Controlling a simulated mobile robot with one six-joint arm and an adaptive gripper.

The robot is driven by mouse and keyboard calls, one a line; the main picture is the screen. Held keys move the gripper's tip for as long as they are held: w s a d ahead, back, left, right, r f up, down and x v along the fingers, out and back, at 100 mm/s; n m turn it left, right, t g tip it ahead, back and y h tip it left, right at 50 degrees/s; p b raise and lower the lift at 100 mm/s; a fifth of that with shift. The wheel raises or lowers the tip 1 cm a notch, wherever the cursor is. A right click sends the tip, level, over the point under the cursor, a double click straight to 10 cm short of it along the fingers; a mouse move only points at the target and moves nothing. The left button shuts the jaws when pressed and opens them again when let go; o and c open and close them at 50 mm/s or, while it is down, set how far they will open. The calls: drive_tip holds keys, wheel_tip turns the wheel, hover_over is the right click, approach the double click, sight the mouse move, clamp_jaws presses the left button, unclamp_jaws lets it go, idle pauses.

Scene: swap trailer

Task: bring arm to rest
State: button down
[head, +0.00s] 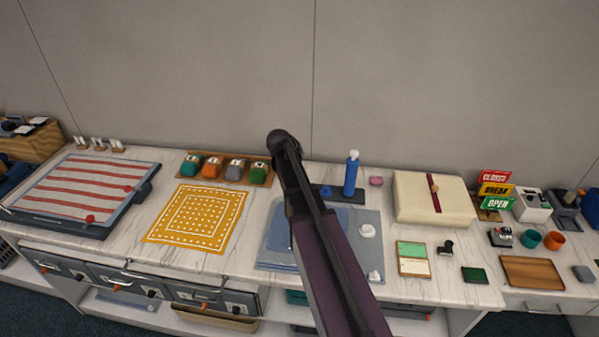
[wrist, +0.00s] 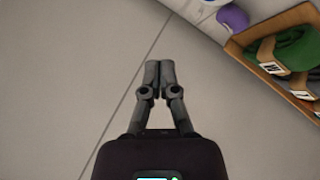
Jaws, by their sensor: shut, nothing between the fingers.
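My gripper (wrist: 159,70) shows in the wrist view with its two dark fingers together and nothing between them. It points toward a plain grey surface with a thin seam, and nothing touches the fingertips there. In the head view my arm rises from the bottom edge, over the middle of the counter. Its dark upper end is in front of the grey wall (head: 200,70), and the fingers cannot be made out there.
The marble counter (head: 190,262) is crowded. A wooden tray (head: 225,180) of labelled coloured bundles lies left of my arm. A blue bottle (head: 351,176) stands close to its right, and a cream box (head: 412,200) farther right. The space before the wall is clear.

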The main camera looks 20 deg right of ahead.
idle(0.5)
drive_tip(key=s+a+f+y, duration=0.1)
drive_tip(key=s+a, duration=0.2)
drive_tip(key=s, duration=0.1)
drive_tip(key=s+a+f+g+y, duration=0.1)
drive_tip(key=s+a, duration=0.3)
drive_tip(key=s+a+f+g+y, duration=0.1)
drive_tip(key=s+a+f, duration=0.1)
drive_tip(key=s+a, duration=0.2)
drive_tip(key=shift+a, duration=0.1)
drive_tip(key=s+a+f+n+g+y, duration=0.1)
drive_tip(key=s+a+g+y, duration=0.2)
drive_tip(key=s+a, duration=0.8)
drive_tip(key=shift+s+a+f+g+y, duration=0.25)
drive_tip(key=shift+s+y, duration=0.35)
drive_tip(key=shift+s, duration=0.65)
